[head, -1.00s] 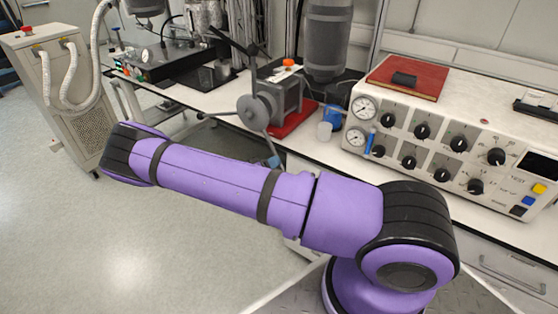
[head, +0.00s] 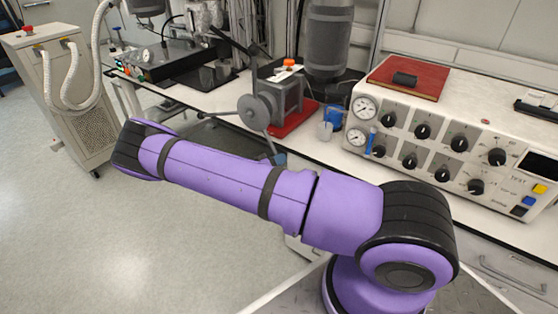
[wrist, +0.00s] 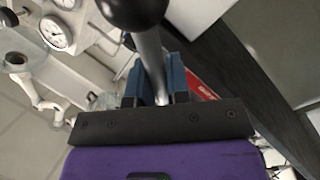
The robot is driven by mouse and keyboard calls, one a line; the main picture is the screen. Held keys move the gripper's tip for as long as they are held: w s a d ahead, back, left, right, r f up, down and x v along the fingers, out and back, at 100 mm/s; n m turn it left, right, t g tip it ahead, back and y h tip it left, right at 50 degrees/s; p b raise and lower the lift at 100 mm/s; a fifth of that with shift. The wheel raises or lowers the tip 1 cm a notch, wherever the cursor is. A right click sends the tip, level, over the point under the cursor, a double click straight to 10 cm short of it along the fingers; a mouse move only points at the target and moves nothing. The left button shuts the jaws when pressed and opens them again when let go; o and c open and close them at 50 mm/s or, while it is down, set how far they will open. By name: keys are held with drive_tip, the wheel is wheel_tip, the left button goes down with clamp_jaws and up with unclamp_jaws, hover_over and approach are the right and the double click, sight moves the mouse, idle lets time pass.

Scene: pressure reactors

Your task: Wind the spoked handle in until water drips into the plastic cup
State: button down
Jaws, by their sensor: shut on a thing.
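The spoked handle has a round grey hub (head: 255,111) on the front of a grey boxy press (head: 287,95), with spokes reaching up, left and down. My gripper (head: 278,159) is mostly hidden behind my purple arm in the head view; only a bit of blue finger shows below the hub. In the wrist view my gripper (wrist: 156,80) is shut with its blue fingers around a silver spoke (wrist: 150,52) that ends in a black ball knob (wrist: 136,8). The clear plastic cup (head: 324,131) stands upright on the bench, right of the press. I cannot tell whether water is in it.
The press sits on a red base (head: 294,121). A blue container (head: 334,116) stands just behind the cup. A white control panel (head: 455,140) with gauges and knobs is at right. A dark grey cylinder (head: 328,40) stands behind. Open floor lies left.

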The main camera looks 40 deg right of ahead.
drive_tip(key=w+a+f+m+y, duration=0.1)
drive_tip(key=w+a+f+m, duration=0.1)
drive_tip(key=w+f+m, duration=0.1)
drive_tip(key=shift+w+f+m, duration=0.3)
drive_tip(key=shift+w+f, duration=0.15)
drive_tip(key=shift+w, duration=0.65)
drive_tip(key=c, duration=1.1)
unclamp_jaws()
drive_tip(key=a+r, duration=0.1)
drive_tip(key=a, duration=0.9)
drive_tip(key=shift+s+a, duration=0.35)
drive_tip(key=shift+s, duration=0.1)
